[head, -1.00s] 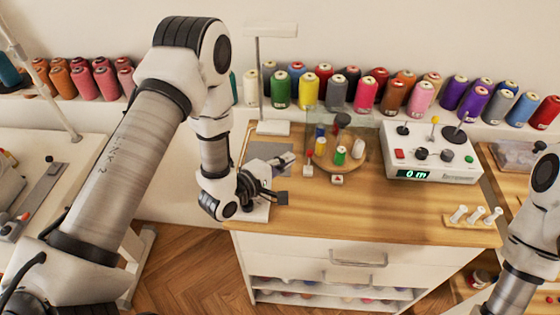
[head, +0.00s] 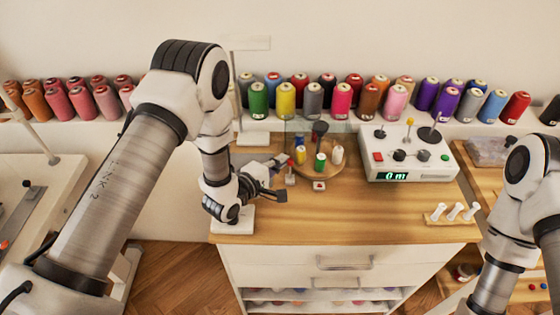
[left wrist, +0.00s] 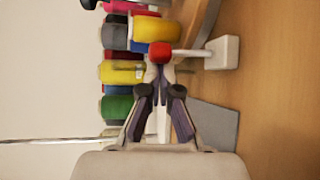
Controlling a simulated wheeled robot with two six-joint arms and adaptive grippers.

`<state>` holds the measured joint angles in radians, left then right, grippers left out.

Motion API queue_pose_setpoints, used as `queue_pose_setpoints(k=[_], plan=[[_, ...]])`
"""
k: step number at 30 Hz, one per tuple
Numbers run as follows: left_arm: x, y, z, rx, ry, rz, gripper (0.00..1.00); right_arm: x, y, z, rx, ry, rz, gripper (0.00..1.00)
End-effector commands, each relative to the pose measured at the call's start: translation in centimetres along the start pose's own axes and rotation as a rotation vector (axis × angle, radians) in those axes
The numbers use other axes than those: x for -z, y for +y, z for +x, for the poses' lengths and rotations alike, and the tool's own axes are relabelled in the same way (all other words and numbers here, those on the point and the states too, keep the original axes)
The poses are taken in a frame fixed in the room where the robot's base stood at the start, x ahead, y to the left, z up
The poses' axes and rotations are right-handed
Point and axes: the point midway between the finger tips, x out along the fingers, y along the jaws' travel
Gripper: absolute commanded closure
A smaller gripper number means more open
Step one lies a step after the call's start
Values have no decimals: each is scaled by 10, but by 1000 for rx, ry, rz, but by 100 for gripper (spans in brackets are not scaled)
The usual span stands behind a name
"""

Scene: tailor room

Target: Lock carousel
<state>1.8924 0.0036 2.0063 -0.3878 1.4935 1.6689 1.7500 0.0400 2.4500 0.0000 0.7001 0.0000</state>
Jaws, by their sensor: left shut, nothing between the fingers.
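The carousel (head: 333,168) is a round wooden turntable on the table, carrying small thread spools under a dark central knob (head: 320,127). At its left edge stands a small red-knobbed lever (head: 290,164) with a white base. In the left wrist view the red knob (left wrist: 160,52) sits on a light rod running to a white block (left wrist: 222,53). My left gripper (head: 282,160) is shut and empty, its fingertips close to the red knob. Its fingers also show in the left wrist view (left wrist: 163,98), just short of the knob; contact is unclear. My right gripper is out of view.
A control box (head: 410,155) with a green display stands right of the carousel. Large thread spools (head: 342,100) line the shelf behind. A rack of white pegs (head: 452,213) is at the front right.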

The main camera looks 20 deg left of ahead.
Motion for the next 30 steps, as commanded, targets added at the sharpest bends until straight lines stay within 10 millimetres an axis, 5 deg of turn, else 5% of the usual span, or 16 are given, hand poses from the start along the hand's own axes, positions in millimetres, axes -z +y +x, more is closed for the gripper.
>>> queue_pose_setpoints(k=[30], plan=[[-7,1,-8,1,-2,1,100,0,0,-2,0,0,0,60]])
